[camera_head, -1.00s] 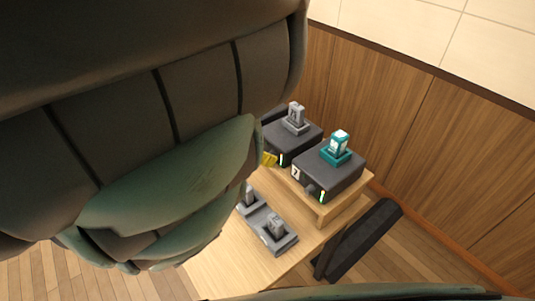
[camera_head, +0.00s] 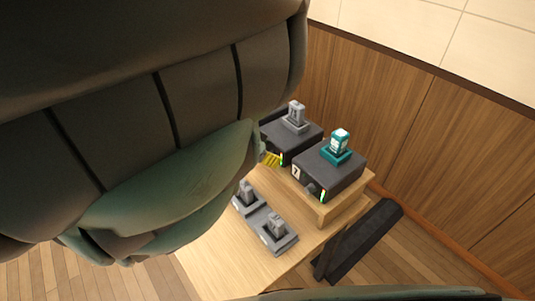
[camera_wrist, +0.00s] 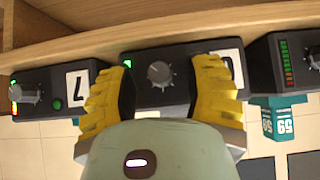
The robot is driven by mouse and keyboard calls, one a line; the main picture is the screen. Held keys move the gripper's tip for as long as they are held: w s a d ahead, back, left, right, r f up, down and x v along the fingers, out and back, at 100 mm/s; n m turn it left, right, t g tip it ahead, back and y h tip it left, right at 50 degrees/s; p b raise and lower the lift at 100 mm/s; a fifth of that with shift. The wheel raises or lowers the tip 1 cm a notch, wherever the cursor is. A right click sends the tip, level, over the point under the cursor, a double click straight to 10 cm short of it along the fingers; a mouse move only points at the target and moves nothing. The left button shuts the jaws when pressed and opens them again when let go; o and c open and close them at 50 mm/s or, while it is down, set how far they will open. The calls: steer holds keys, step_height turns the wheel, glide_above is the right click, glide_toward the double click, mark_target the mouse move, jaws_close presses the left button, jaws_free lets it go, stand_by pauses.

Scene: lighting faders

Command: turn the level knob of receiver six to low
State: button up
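In the wrist view, which looks upside down, a dark receiver (camera_wrist: 180,97) sits in the middle with a round grey level knob (camera_wrist: 159,73). Its number label (camera_wrist: 228,66) is partly hidden by my right finger, so I cannot read it fully. A small green light shows beside the knob. My gripper (camera_wrist: 163,98) is open, its yellow fingers on either side of the knob and apart from it. In the head view this receiver (camera_head: 300,143) stands left of receiver seven (camera_head: 330,172), a yellow finger (camera_head: 270,159) at its front; its knob is hidden.
Receiver seven's knob (camera_wrist: 26,96) is at the left of the wrist view. Another receiver with a lit level column (camera_wrist: 287,65) is at the right. A grey cradle (camera_head: 272,236) with grey packs lies on the table in front. My arm blocks much of the head view.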

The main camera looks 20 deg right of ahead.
jaws_close()
steer(key=shift+w+f+b, duration=0.1)
steer(key=shift+f+b, duration=0.15)
steer(key=shift+b, duration=1.35)
steer(key=n+g+b, duration=0.1)
steer(key=b, duration=0.5)
steer(key=shift+a+f+g+h, duration=0.1)
steer(key=shift+g+h, duration=0.3)
steer(key=n+g+h+b, duration=0.1)
steer(key=b, duration=0.4)
steer(key=n+g+b, duration=0.1)
steer(key=g+b, duration=0.1)
steer(key=b, duration=0.3)
steer(key=n+g+h+b, duration=0.1)
steer(key=b, duration=0.5)
steer(key=shift+w+g+h, duration=0.25)
steer(key=shift+g+h, duration=0.05)
